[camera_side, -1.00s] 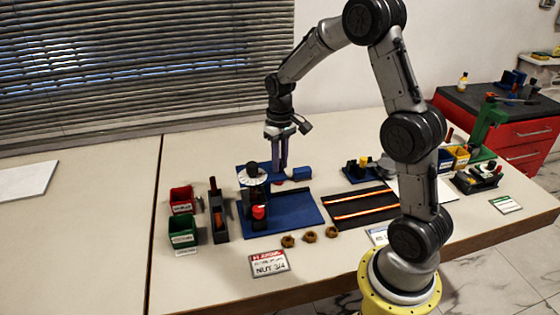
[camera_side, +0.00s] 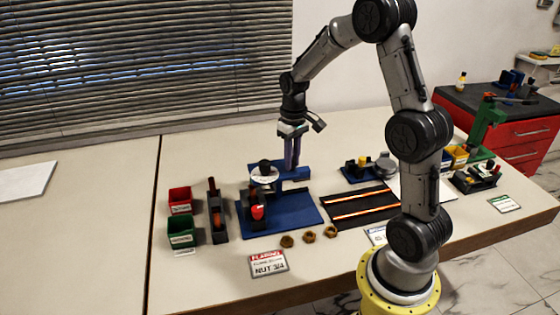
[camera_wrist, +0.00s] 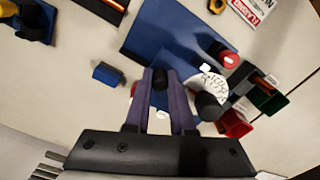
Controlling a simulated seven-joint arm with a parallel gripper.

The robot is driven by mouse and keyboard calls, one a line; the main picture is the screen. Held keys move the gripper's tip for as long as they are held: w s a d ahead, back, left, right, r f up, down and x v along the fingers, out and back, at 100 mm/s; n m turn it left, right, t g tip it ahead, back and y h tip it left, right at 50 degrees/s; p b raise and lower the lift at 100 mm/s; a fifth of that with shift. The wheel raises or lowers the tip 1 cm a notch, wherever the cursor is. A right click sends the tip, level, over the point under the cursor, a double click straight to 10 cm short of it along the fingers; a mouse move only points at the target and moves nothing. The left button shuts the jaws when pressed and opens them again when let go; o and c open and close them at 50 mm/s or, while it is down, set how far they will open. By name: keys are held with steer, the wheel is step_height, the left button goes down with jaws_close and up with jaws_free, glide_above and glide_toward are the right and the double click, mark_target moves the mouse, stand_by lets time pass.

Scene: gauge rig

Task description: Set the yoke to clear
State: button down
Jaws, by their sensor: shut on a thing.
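The gauge rig stands on a blue base plate (camera_side: 292,212). It has a white dial (camera_side: 264,178) with a black knob and a red cap (camera_side: 257,212) in front; the dial also shows in the wrist view (camera_wrist: 209,86). My gripper (camera_side: 291,167) points down behind and to the right of the dial. In the wrist view its purple fingers (camera_wrist: 161,80) are shut on a dark piece, which I take to be the yoke's grip (camera_wrist: 160,77). The yoke's full shape is partly hidden by the fingers and dial. A blue block (camera_wrist: 107,73) stands apart from the fingers.
A red bin (camera_side: 179,201), a green bin (camera_side: 181,233) and a dark upright holder (camera_side: 217,222) stand left of the rig. Several brown nuts (camera_side: 309,237) lie in front. A black mat with orange strips (camera_side: 362,206) lies right. The table's far left is mostly clear.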

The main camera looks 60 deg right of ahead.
steer(key=s+d, duration=0.4)
steer(key=shift+d, duration=0.25)
steer(key=shift+s+r, duration=0.1)
steer(key=shift+s, duration=0.05)
steer(key=c, duration=0.8)
jaws_free()
steer(key=shift+o, duration=0.2)
step_height(320, 180, up, 14)
